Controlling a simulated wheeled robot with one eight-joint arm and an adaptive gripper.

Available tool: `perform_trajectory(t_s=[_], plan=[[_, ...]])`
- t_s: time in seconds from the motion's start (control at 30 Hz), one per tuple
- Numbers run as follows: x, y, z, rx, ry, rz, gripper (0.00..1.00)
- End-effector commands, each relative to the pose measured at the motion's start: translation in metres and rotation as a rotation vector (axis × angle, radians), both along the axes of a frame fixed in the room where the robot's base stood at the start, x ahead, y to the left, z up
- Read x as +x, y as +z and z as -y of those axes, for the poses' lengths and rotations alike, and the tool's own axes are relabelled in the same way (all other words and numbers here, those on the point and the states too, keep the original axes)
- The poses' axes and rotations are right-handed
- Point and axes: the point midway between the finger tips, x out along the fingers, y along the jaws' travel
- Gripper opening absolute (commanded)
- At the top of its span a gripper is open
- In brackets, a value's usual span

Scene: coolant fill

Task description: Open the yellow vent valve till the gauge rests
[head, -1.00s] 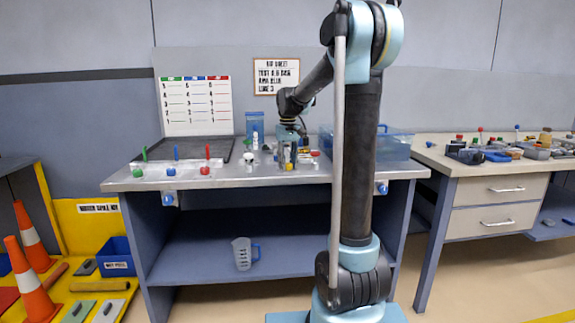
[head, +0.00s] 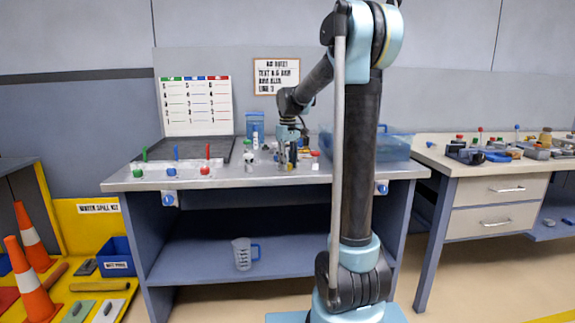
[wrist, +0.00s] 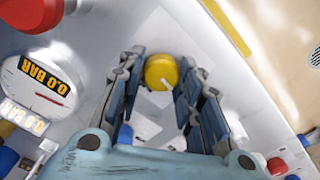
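The yellow vent valve knob (wrist: 160,72) sits between the tips of my gripper (wrist: 162,75) in the wrist view. A small white mark shows on its lower right. The two fingers stand apart, one on each side of the knob, with thin gaps, so my gripper looks open around it; contact is not clear. The round white gauge (wrist: 40,82) is at the left of the wrist view, and its display reads 0.0 BAR. In the head view my gripper (head: 287,162) points down over the bench's front part, hiding most of the knob.
Green, blue and red levers (head: 176,153) stand at the bench's left, by a dark tray (head: 200,148). A clear blue bin (head: 395,147) is at the right rear. A measuring jug (head: 242,254) stands on the lower shelf.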

Motion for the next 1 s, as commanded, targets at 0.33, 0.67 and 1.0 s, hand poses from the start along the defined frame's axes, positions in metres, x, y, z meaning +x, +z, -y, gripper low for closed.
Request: perform_trajectory(t_s=[0.33,0.67,1.0], plan=[[0.000,0.000,0.000,0.000,-0.001,-0.001,0.51],[-0.001,0.025,0.000,0.000,-0.001,-0.002,0.51],[0.000,0.085,0.000,0.000,-0.001,-0.002,0.51]])
